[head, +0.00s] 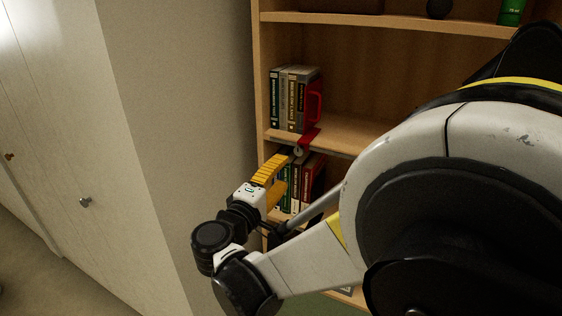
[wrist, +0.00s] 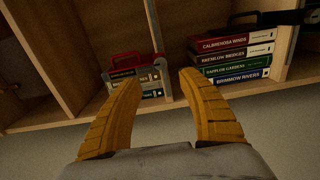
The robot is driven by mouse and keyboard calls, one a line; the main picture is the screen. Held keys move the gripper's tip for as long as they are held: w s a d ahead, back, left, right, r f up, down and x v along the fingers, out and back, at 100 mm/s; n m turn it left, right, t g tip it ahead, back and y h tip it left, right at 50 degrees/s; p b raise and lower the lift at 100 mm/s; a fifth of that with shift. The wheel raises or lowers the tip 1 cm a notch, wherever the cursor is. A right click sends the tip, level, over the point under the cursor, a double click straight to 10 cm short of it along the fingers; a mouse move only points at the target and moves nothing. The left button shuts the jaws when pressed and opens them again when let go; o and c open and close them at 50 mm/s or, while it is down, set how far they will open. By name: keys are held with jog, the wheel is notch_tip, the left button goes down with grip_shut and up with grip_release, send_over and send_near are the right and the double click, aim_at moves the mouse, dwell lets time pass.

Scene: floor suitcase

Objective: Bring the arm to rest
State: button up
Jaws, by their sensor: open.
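My gripper (head: 287,170) is in front of the bookcase in the head view, its two yellow fingers pointing towards the shelves. In the wrist view my gripper (wrist: 158,77) has its fingers spread wide apart with nothing between them. My bent arm fills the right of the head view and hides part of the bookcase.
The wooden bookcase (head: 257,60) holds upright books (head: 290,98) beside a red bookend (head: 315,97). More books (head: 287,186) stand on the shelf below, partly hidden. A stack of books (wrist: 232,58) shows in the wrist view. A grey wall (head: 180,100) and white doors (head: 70,130) are left.

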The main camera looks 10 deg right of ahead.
jog(key=s+d+f+m+g+y, duration=0.45)
jog(key=s+d+g, duration=0.25)
jog(key=s+d, duration=0.45)
jog(key=s+f+m+y, duration=0.2)
jog(key=s+m, duration=0.1)
jog(key=s, duration=0.2)
jog(key=s+f+m+g+y, duration=0.1)
jog(key=s+m+y, duration=0.2)
jog(key=s, duration=0.3)
jog(key=shift+a+f, duration=0.2)
jog(key=shift+f, duration=0.15)
jog(key=shift+s+m+y, duration=0.1)
jog(key=shift+m+y, duration=0.15)
